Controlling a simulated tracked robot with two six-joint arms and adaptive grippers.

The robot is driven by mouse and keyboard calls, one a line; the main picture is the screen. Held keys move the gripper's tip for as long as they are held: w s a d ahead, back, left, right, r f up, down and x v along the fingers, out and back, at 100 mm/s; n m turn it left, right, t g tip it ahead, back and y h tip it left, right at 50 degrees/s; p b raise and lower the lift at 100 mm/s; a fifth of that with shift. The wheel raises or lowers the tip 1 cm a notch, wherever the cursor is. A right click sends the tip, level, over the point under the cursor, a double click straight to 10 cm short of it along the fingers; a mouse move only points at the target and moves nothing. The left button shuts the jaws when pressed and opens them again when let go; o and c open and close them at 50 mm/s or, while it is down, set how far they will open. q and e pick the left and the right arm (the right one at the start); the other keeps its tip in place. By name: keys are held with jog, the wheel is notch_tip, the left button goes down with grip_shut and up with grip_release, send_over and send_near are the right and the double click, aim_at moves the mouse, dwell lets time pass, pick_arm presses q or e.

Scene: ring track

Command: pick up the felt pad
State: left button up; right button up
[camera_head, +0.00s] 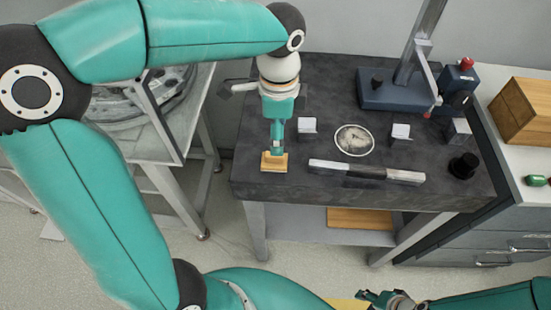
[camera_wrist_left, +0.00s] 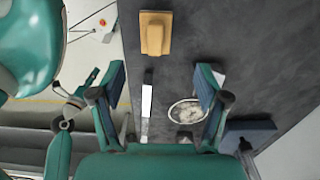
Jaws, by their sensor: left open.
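The felt pad (camera_head: 274,162) is a small tan block with a raised grip, lying at the near left corner of the dark bench top (camera_head: 265,185). In the left wrist view the pad (camera_wrist_left: 155,33) is beyond the fingertips, near the bench edge. My left gripper (camera_head: 277,140) hangs over the bench by the pad. In the left wrist view its fingers (camera_wrist_left: 160,70) are spread apart with nothing held between them. My right gripper (camera_head: 385,298) is low at the bottom edge, away from the bench; its jaw opening is unclear.
A round dial-like disc (camera_head: 354,140), small metal blocks (camera_head: 307,127) and a long bar (camera_head: 366,172) lie right of the pad. A blue stand (camera_head: 390,92) and a black knob (camera_head: 463,165) stand further right. A glass-topped table (camera_head: 185,135) is at left.

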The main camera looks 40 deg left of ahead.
aim_at(274, 157)
pick_arm(q)
notch_tip(274, 157, down, 3)
jog(key=shift+s+f, duration=0.15)
jog(key=shift+f, duration=0.05)
jog(key=f, duration=0.4)
jog(key=shift+s+a, duration=0.2)
jog(key=shift+s, duration=0.2)
jog(key=shift+f, duration=0.5)
jog(key=c, duration=1.2)
jog(key=shift+c, duration=0.2)
jog(key=shift+r, duration=0.1)
notch_tip(274, 157, up, 20)
jog(key=p, duration=0.2)
